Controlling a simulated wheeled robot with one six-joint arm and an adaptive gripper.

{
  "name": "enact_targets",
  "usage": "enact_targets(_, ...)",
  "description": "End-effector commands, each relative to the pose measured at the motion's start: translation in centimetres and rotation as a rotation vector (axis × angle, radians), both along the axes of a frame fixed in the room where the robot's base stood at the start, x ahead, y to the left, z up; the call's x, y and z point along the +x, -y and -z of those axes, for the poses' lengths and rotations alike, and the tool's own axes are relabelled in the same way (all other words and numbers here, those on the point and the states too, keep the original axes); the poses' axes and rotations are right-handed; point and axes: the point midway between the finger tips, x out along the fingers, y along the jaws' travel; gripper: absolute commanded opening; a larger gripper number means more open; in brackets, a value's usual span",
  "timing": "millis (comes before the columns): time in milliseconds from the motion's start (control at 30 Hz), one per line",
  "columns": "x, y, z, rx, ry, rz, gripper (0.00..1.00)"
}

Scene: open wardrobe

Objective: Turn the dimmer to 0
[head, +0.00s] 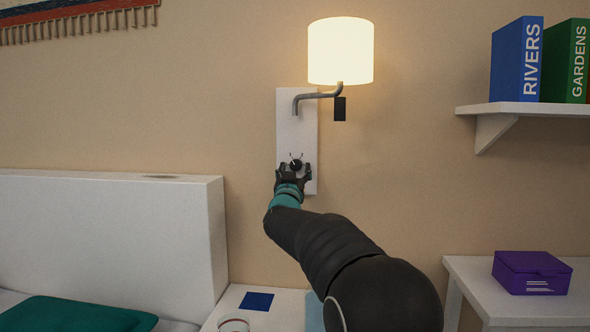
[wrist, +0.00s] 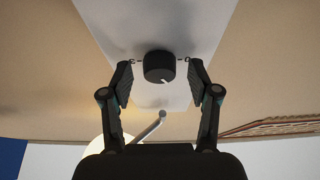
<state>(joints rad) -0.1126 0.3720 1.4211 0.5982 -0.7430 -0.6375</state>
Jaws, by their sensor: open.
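The dimmer is a round black knob (head: 296,165) low on a white wall plate (head: 297,125) under a lit lamp (head: 341,52). In the wrist view the knob (wrist: 159,67) shows a white pointer line near its lower edge, with small marks on the plate to either side. My gripper (head: 294,172) is at the plate. In the wrist view my gripper (wrist: 160,80) is open, with one finger on each side of the knob and a visible gap on both sides.
A white headboard (head: 100,235) stands at the left. A shelf (head: 530,108) with books is at the upper right. A purple box (head: 531,272) sits on a white table (head: 460,275) at the lower right. The lamp's bent arm (head: 318,95) is above the knob.

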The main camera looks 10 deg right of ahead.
Motion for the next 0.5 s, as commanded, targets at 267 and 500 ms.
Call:
enact_targets(267, 0.12, 0.05, -0.03, 0.000, 0.000, 0.000, 0.61)
enact_targets(500, 0.10, 0.05, -0.04, 0.000, 0.000, 0.000, 0.03)
